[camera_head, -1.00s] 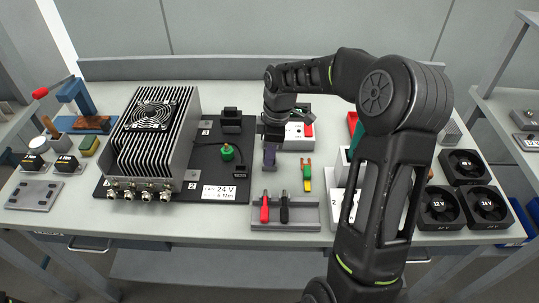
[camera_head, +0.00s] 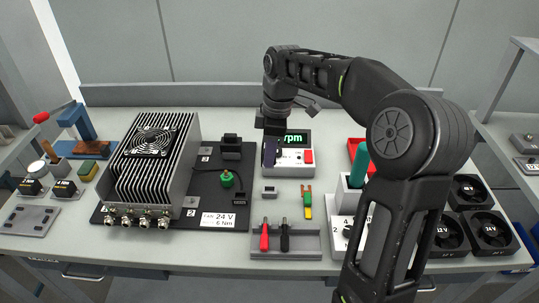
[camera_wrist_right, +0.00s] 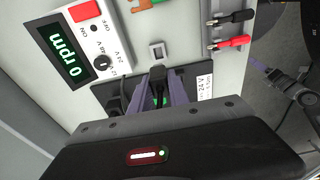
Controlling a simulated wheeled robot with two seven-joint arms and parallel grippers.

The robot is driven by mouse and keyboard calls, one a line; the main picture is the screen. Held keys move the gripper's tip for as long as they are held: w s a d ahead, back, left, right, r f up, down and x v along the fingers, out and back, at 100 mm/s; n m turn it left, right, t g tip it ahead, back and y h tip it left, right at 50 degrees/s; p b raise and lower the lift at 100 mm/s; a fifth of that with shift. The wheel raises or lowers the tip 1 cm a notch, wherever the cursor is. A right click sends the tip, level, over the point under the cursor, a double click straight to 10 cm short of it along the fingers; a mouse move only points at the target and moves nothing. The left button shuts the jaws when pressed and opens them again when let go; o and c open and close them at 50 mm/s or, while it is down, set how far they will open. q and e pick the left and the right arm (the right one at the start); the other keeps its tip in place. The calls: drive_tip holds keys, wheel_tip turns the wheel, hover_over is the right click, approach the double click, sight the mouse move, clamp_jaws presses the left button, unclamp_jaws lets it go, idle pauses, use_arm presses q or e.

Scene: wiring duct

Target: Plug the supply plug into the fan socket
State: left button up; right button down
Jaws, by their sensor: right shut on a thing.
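My right gripper (camera_head: 269,163) hangs in front of the display box at the middle of the bench. Its purple fingers are shut on a black plug (camera_wrist_right: 158,82), seen between them in the wrist view. The plug is above the bench, apart from the small grey holder (camera_head: 269,190), whose opening looks empty in the wrist view (camera_wrist_right: 157,50). A small black block (camera_head: 239,199) sits on the dark board; I cannot tell whether it is the fan socket. The finned unit with a fan (camera_head: 152,143) stands on that board. My left gripper is not in view.
The display box (camera_head: 308,158) has a red switch. The dark board (camera_head: 205,180) carries a green knob (camera_head: 227,179) and a black upright part (camera_head: 231,146). A grey tray (camera_head: 300,252) holds red and black probes. Several loose fans (camera_head: 448,235) stand at right.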

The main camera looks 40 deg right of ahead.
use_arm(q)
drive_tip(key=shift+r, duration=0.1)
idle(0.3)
